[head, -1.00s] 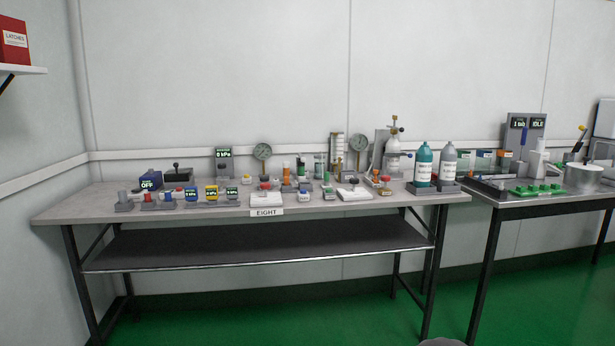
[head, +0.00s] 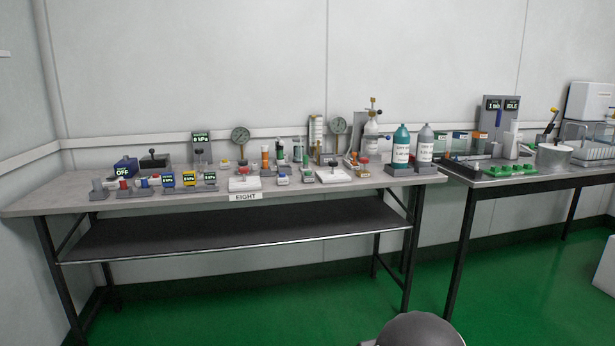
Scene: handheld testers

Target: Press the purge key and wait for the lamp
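Several small handheld testers with lit displays stand at the left of the long grey bench (head: 60,200). They include a blue one (head: 168,180), a yellow one (head: 189,179) and a dark-faced one (head: 210,178). A larger blue box (head: 124,168) reads OFF, and a grey upright unit (head: 201,152) behind shows a kPa reading. The purge key and its lamp are too small to pick out, and I cannot tell which device carries them. My gripper is not in view.
An "EIGHT" label (head: 245,197) is on the bench's front edge. Gauges (head: 240,135), a teal bottle (head: 401,145) and a grey bottle (head: 425,144) crowd the bench. A second table (head: 560,180) stands right. Green floor (head: 330,280) in front looks open; a white block (head: 606,278) stands right.

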